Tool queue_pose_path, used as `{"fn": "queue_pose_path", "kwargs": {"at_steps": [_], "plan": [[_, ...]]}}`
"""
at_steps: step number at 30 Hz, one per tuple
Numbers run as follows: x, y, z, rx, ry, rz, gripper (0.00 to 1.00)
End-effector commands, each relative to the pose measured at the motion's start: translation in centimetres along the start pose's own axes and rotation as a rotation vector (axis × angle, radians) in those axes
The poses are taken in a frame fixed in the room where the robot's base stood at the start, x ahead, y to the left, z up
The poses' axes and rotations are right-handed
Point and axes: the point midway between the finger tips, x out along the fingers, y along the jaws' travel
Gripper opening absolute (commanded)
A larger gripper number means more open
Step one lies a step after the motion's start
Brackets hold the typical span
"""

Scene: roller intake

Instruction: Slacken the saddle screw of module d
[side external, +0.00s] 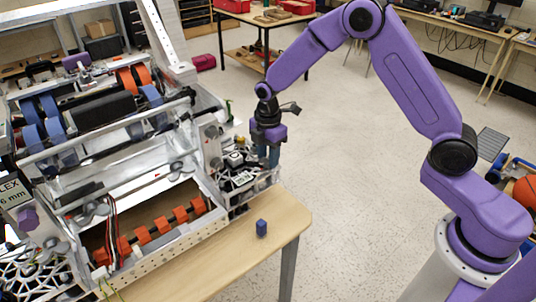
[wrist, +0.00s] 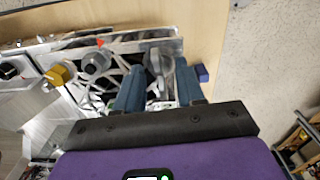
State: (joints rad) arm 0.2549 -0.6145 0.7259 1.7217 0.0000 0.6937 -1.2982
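The machine's corner module (side external: 243,172), a black lattice plate with metal parts and a small label, sits at the right end of the frame. I cannot read a letter on it, so I cannot tell whether it is module d. My gripper (side external: 269,158) points down at the module's right side. In the wrist view my gripper's (wrist: 160,88) two blue fingers stand apart. A grey rounded part (wrist: 158,62) shows between and beyond them, with no clear contact. A grey knob-like part (wrist: 97,62) and a yellow hexagonal part (wrist: 58,75) lie left. I cannot identify the saddle screw.
A small blue cube (side external: 261,228) lies on the wooden table (side external: 240,252), and a blue block shows beside the right finger (wrist: 202,73). The roller frame with orange and blue wheels (side external: 131,78) fills the left. Open floor lies right of the table.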

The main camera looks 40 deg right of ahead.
Motion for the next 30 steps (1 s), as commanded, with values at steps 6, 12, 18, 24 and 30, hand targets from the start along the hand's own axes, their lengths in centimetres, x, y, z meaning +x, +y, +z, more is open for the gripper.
{"fn": "queue_pose_path", "kwargs": {"at_steps": [6,12,18,24,30], "plan": [[-0.02,0.0,0.01,0.0,0.0,0.0,0.0],[-0.03,0.01,0.01,-0.075,0.0,0.0,0.0],[-0.04,0.02,0.01,-0.231,0.0,0.001,0.0],[-0.05,0.03,0.01,-0.253,0.0,0.001,0.0],[-0.06,0.05,0.01,-0.301,0.0,0.001,0.0]]}}
